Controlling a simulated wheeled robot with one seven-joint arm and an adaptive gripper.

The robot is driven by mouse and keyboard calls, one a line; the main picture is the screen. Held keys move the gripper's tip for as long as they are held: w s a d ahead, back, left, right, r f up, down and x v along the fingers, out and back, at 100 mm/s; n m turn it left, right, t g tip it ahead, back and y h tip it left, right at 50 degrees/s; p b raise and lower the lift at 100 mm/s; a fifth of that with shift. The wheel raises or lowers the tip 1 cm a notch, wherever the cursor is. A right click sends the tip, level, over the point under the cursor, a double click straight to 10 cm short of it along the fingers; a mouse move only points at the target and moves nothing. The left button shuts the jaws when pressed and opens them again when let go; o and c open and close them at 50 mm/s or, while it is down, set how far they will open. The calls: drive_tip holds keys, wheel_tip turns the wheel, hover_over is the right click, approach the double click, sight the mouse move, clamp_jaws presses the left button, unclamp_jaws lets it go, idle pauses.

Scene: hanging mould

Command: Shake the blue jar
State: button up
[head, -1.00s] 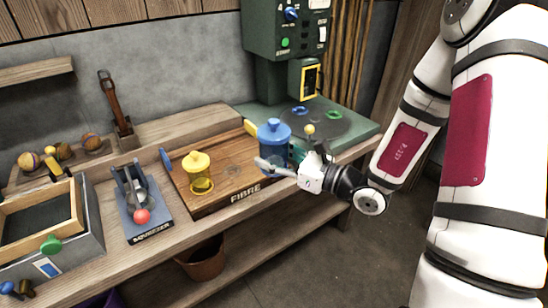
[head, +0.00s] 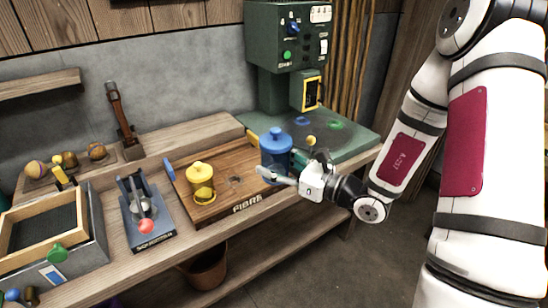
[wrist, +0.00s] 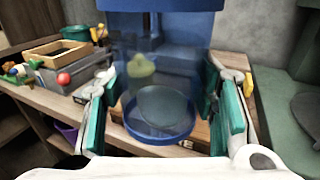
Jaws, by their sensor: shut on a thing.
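The blue jar (head: 275,146) has a solid blue lid with a knob and a see-through blue body. My gripper (head: 284,174) is shut on it from the right in the head view. In the wrist view the jar (wrist: 158,75) stands upright between the green finger pads of my gripper (wrist: 160,112), and its lid runs out of the top of the picture. Its round base shows, with a dull disc-like patch inside. The jar is at the right end of the wooden board marked FIBRE (head: 222,203); I cannot tell whether it touches the board.
A yellow jar (head: 201,181) stands on the board to the left. The squeezer (head: 146,213) and a framed grey box (head: 45,235) are further left. The green machine (head: 287,45) with its base plate stands behind and right. Open floor lies in front of the bench.

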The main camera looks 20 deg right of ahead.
sight(287, 153)
wheel_tip(287, 153, down, 3)
drive_tip(key=shift+r+b, duration=0.1)
drive_tip(key=shift+b, duration=0.55)
drive_tip(key=shift+r, duration=0.1)
drive_tip(key=shift+r, duration=0.1)
wheel_tip(287, 153, up, 7)
drive_tip(key=p, duration=0.6)
drive_tip(key=shift+s, duration=0.1)
wheel_tip(287, 153, down, 8)
drive_tip(key=b, duration=0.5)
drive_tip(key=shift+r, duration=0.4)
drive_tip(key=shift+r, duration=0.1)
